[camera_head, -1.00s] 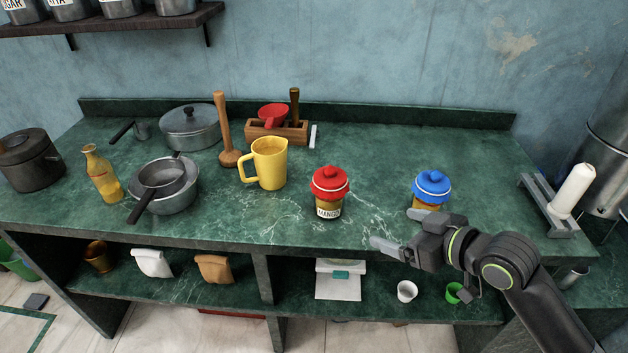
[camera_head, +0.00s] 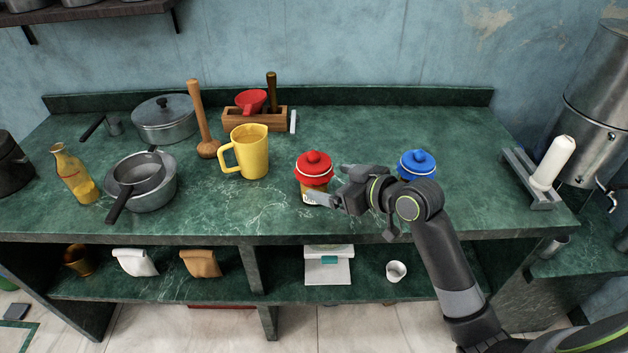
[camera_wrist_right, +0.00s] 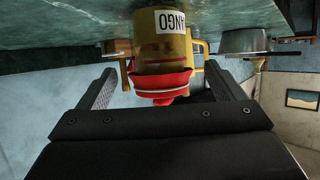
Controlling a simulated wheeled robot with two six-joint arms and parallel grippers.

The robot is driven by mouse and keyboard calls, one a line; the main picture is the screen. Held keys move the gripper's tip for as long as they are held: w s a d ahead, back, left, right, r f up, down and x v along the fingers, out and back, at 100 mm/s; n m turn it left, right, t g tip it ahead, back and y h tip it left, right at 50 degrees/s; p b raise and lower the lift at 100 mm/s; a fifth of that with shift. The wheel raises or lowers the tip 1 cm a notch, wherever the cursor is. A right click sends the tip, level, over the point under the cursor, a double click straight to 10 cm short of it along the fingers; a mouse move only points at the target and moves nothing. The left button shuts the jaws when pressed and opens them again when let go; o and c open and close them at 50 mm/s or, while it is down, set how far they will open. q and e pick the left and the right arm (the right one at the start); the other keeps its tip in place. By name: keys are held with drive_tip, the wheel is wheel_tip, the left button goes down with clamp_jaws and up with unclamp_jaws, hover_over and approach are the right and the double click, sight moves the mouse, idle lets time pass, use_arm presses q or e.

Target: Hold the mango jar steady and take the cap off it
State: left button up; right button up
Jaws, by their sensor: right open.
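The mango jar (camera_head: 306,194) stands upright on the green counter, with a red knobbed cap (camera_head: 314,166) on it. My right gripper (camera_head: 328,183) is open at the jar's right side. One finger passes in front of the jar's lower body and hides part of it; the other is at its right. In the right wrist view, upside down, the jar (camera_wrist_right: 160,55) with its label and the red cap (camera_wrist_right: 162,84) show between the two spread fingers (camera_wrist_right: 158,85). Whether a finger touches the jar I cannot tell. My left gripper is out of view.
A blue-capped jar (camera_head: 417,163) stands just right of my right gripper, partly hidden by my arm. A yellow jug (camera_head: 252,153) is left of the mango jar. The counter's front edge (camera_head: 200,240) is close. Bare counter lies behind the mango jar.

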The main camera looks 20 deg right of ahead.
sight(314, 150)
drive_tip(key=shift+w+a+f, duration=0.2)
drive_tip(key=shift+w+a, duration=0.05)
drive_tip(key=shift+w, duration=0.2)
drive_tip(key=shift+w+a+f, duration=0.15)
drive_tip(key=shift+w, duration=0.2)
drive_tip(key=shift+x, duration=2.4)
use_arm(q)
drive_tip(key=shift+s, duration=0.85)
use_arm(e)
drive_tip(key=c, duration=1.4)
drive_tip(key=shift+o, duration=0.2)
wheel_tip(314, 150, up, 10)
drive_tip(key=shift+r+p, duration=0.15)
drive_tip(key=shift+p, duration=0.3)
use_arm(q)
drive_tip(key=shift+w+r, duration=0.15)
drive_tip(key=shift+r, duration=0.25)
